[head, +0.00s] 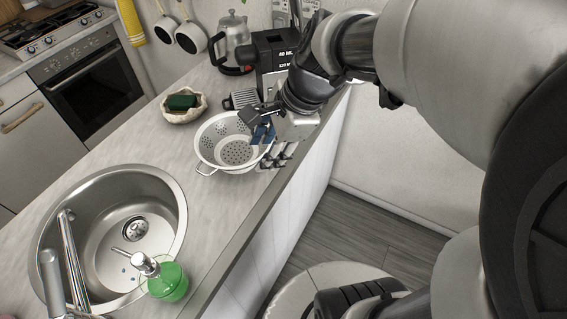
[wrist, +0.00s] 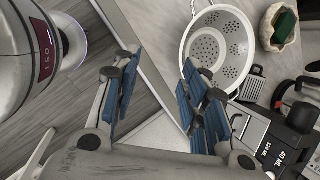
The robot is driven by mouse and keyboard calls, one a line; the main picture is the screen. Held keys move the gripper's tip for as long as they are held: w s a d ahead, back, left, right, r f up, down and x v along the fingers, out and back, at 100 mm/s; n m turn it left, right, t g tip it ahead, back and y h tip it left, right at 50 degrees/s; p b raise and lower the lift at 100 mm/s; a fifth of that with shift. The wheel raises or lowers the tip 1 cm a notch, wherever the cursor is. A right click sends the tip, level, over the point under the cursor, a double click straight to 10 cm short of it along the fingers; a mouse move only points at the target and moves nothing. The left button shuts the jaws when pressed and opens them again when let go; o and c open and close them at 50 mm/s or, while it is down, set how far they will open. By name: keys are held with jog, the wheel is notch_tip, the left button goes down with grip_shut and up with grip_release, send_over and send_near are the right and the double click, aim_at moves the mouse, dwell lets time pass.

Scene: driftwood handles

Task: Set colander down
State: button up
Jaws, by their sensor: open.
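The white colander (head: 233,152) sits upright on the grey countertop, near its front edge, in the head view. In the wrist view the colander (wrist: 207,46) lies to the upper right of my open gripper (wrist: 160,92). Nothing is between the fingers there. The right finger overlaps the rim's lower left in the picture; I cannot tell whether they touch.
A sink (head: 150,205) and a green soap bottle (head: 168,282) are at the near left. The counter between sink and colander is clear.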

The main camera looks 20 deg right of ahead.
jog(key=s+r+n+t+h, duration=0.1)
jog(key=s+r+n+h, duration=0.1)
jog(key=s+n, duration=1)
jog(key=n+h, duration=0.1)
jog(key=n, duration=0.6)
jog(key=shift+s+a, duration=0.25)
jog(key=shift+s, duration=0.1)
jog(key=shift+r, duration=0.15)
jog(key=shift+c, duration=0.6)
jog(key=shift+a, duration=0.15)
jog(key=shift+c, duration=0.2)
